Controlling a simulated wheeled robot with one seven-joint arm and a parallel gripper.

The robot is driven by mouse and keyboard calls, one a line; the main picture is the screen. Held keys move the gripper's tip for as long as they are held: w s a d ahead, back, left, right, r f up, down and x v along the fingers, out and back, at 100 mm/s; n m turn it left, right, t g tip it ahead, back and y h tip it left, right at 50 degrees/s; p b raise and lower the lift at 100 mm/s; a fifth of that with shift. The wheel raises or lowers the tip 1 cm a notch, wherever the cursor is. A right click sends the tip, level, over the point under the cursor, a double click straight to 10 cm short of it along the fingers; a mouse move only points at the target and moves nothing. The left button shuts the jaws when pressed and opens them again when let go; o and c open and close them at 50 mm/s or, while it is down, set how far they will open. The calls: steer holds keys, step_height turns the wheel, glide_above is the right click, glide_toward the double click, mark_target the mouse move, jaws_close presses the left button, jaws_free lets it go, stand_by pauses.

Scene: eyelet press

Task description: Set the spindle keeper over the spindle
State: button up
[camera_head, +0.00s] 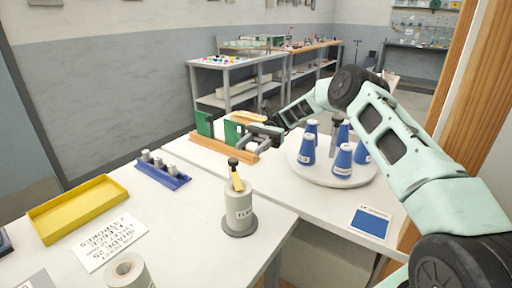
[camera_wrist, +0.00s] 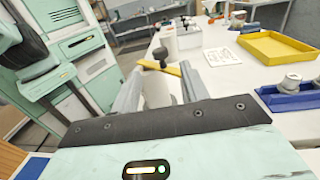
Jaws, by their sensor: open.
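A pale labelled reel (camera_head: 238,212) stands upright on a round dark base at the front table's edge. A black-knobbed post (camera_head: 233,163), which looks like the spindle, rises from its top. A yellow strip (camera_head: 237,183) lies across the reel's top by the post; it may be the spindle keeper, but I cannot tell. In the wrist view the black knob (camera_wrist: 161,54) and yellow strip (camera_wrist: 166,69) show beyond my fingers. My gripper (camera_head: 262,131) is open, above the back table by a wooden stand with green uprights (camera_head: 205,123).
A white round tray (camera_head: 333,177) holds several blue cones, right of my gripper. On the front table are a yellow tray (camera_head: 78,207), a blue rack with grey cylinders (camera_head: 163,174), a printed card (camera_head: 110,242) and a white hollow roll (camera_head: 129,271).

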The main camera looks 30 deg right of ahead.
steer(key=shift+v, duration=1.55)
